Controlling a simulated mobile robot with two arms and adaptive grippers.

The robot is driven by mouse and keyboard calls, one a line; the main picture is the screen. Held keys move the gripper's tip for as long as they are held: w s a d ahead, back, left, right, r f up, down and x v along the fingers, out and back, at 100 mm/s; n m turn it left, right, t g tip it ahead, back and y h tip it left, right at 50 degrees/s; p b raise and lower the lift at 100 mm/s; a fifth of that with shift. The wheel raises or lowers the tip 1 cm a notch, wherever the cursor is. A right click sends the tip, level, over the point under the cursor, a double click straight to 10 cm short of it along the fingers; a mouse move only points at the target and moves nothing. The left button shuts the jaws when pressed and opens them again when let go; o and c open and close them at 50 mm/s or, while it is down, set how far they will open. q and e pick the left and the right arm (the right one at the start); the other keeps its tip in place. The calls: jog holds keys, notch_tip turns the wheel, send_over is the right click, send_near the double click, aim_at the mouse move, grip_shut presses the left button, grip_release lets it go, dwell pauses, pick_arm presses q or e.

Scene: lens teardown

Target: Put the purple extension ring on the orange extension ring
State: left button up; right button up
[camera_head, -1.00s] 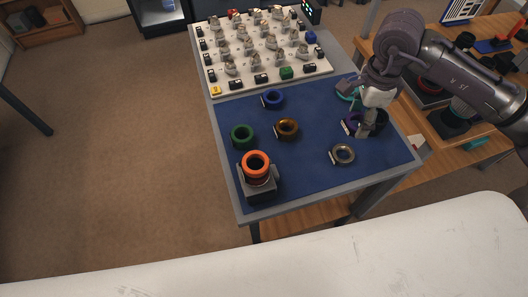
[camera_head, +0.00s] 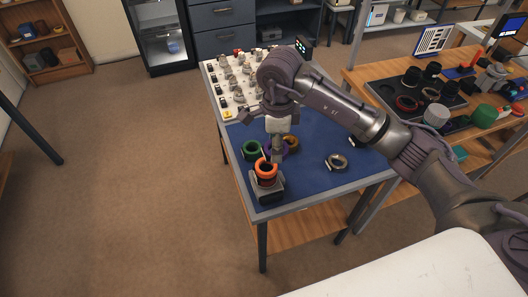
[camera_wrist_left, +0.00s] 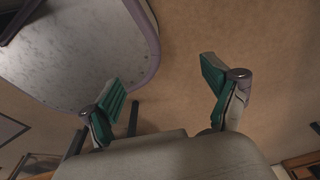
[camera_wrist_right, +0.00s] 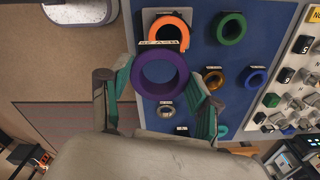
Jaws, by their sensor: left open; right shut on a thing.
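The orange extension ring (camera_head: 266,168) sits at the near left of the blue mat, on a grey stand (camera_head: 268,190). The purple extension ring (camera_wrist_right: 138,72) is held in my right gripper (camera_wrist_right: 160,92), its hole facing the right wrist camera. In that view it covers the lower part of the orange ring (camera_wrist_right: 171,19). In the head view my right gripper (camera_head: 278,150) is just behind and right of the orange ring, and the purple ring is mostly hidden. My left gripper (camera_wrist_left: 162,90) is open and empty, away from the mat.
A green ring (camera_head: 252,150) lies behind the orange one, and a brown ring (camera_head: 291,144) lies right of my right gripper. A grey ring (camera_head: 337,162) lies farther right. A white board with several small parts (camera_head: 226,97) is at the back.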

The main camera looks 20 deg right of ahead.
aim_at(265, 146)
jog(key=shift+w+a+f, duration=0.4)
jog(key=shift+a, duration=0.2)
jog(key=shift+w+a+f, duration=0.35)
jog(key=shift+a+f, duration=0.05)
jog(key=shift+a, duration=0.15)
notch_tip(265, 146, down, 3)
jog(key=shift+f+p, duration=0.15)
jog(key=shift+p, duration=0.8)
jog(key=shift+f, duration=0.55)
jog(key=o, duration=1.2)
pick_arm(q)
jog(key=shift+s+a+r, duration=0.3)
jog(key=shift+s+r, duration=0.1)
jog(key=shift+r, duration=0.1)
jog(key=shift+s+a+r, duration=0.25)
jog(key=shift+s+r, duration=0.1)
jog(key=shift+r, duration=0.1)
